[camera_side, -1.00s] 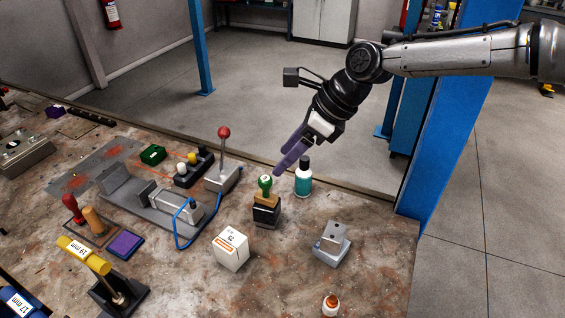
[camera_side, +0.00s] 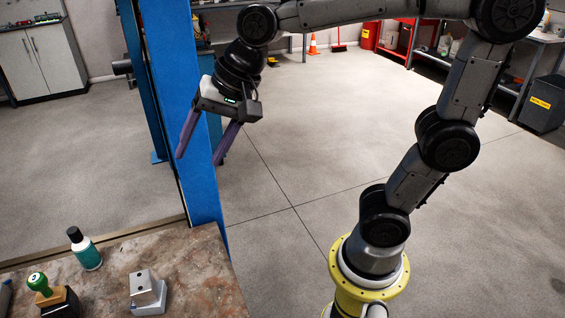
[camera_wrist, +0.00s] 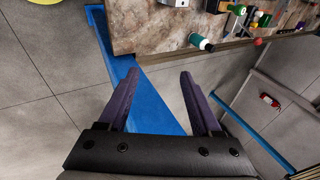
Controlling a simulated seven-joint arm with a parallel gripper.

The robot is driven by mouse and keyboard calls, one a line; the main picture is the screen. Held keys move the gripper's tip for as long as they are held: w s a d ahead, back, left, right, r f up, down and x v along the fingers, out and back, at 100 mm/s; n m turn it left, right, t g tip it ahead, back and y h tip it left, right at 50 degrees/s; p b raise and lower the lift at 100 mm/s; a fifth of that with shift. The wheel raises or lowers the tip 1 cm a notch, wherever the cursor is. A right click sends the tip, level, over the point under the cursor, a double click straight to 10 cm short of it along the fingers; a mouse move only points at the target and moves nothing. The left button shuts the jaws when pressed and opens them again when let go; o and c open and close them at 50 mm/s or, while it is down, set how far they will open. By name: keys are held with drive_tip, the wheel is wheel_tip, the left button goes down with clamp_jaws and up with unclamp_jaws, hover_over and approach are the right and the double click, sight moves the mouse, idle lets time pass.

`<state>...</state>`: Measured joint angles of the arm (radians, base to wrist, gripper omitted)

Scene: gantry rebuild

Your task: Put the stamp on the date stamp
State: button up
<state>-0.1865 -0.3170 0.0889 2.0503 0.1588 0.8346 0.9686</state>
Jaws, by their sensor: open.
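A stamp with a round green knob (camera_side: 38,283) and a wooden neck stands at the bottom left in the side view, with a black body (camera_side: 62,303) at its foot, cut by the frame edge. The green knob (camera_wrist: 237,10) also shows at the top of the wrist view. I cannot tell whether the black body is the date stamp. My gripper (camera_side: 199,160) is open and empty, high in front of the blue post and well away from the stamp. In the wrist view my gripper (camera_wrist: 159,73) has its purple fingers spread with nothing between them.
A teal bottle with a black cap (camera_side: 86,250) and a grey block on a base (camera_side: 147,292) stand on the worn bench (camera_side: 195,262). A blue post (camera_side: 188,80) rises by the bench corner. Open floor lies right of the bench.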

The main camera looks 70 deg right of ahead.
drive_tip(key=s+d+f+n+h, duration=0.1)
drive_tip(key=s+d+f+n, duration=0.1)
drive_tip(key=s+d+n, duration=0.2)
drive_tip(key=s+d+f+n+h, duration=0.1)
drive_tip(key=s+d+f+n, duration=0.2)
drive_tip(key=s, duration=0.7)
drive_tip(key=d+n, duration=0.1)
drive_tip(key=n, duration=0.1)
drive_tip(key=shift+s+d+f+n, duration=0.15)
drive_tip(key=shift+s+d+n, duration=0.15)
drive_tip(key=shift+n, duration=0.1)
